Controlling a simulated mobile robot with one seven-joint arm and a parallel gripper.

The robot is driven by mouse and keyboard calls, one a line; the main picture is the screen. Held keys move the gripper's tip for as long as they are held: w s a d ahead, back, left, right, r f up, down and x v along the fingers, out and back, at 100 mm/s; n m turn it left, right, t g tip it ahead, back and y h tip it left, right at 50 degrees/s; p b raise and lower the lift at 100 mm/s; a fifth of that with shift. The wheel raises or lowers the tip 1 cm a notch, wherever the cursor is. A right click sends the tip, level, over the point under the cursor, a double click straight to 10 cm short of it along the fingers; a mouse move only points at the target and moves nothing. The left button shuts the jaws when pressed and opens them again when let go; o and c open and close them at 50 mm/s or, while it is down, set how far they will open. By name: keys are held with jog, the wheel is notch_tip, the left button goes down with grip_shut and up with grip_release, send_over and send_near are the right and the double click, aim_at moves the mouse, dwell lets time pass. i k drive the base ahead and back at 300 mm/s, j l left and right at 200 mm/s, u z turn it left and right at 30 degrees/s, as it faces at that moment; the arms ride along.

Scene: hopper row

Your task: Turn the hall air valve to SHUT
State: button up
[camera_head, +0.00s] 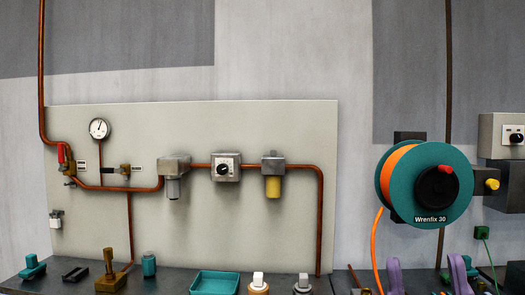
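A valve with a red lever (61,152) and a brass body sits at the left end of the copper pipe run on the pale wall panel. Its lever stands roughly upright. A second small brass fitting (125,169) sits further right, over the lower pipe. My gripper is not in view.
A gauge (99,128), a grey dial box (226,167) and a yellow-bowled filter unit (273,175) are on the panel. A teal hose reel (424,185) hangs at right. Below, the bench (175,282) carries a teal tray (214,283) and a brown upright tool (109,270).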

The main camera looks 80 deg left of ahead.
aim_at(61, 168)
jog(key=u, duration=3.85)
jog(key=i, duration=0.4)
jog(key=i+l, duration=0.15)
jog(key=i, duration=0.3)
